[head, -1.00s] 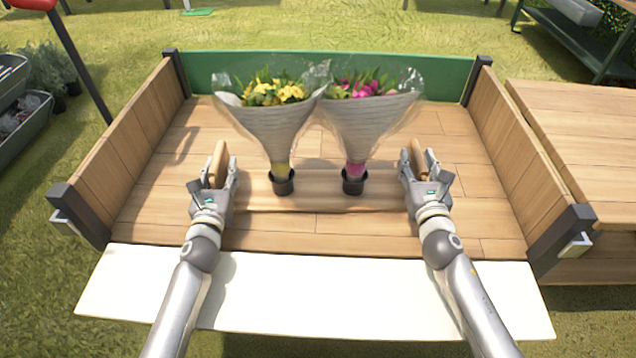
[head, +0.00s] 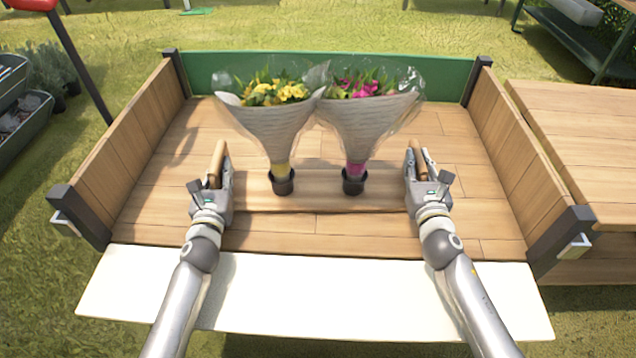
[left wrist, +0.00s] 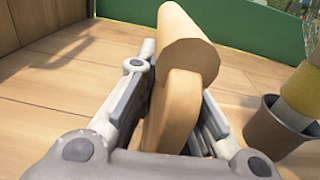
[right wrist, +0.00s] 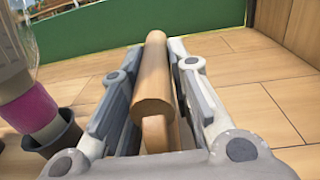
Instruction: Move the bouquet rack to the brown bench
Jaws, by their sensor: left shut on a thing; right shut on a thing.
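The bouquet rack (head: 318,201) is a low wooden board on the floor of a wooden cart bed. It bears two wrapped bouquets in dark cups, one yellow (head: 272,120) and one pink (head: 368,120), both upright. My left gripper (head: 219,178) is shut on the rack's left wooden handle (left wrist: 186,62). My right gripper (head: 418,175) is shut on the right wooden handle (right wrist: 154,78). The fingers flank each handle in the wrist views. A brown wooden bench-like surface (head: 575,130) stands just right of the cart, its top bare where it shows.
The cart has wooden side walls (head: 130,150) (head: 525,140), a green back wall (head: 330,64) and a white front flap (head: 370,295). The right wall stands between the rack and the brown surface. Planters (head: 22,125) stand on the grass at left, a green table (head: 580,45) at back right.

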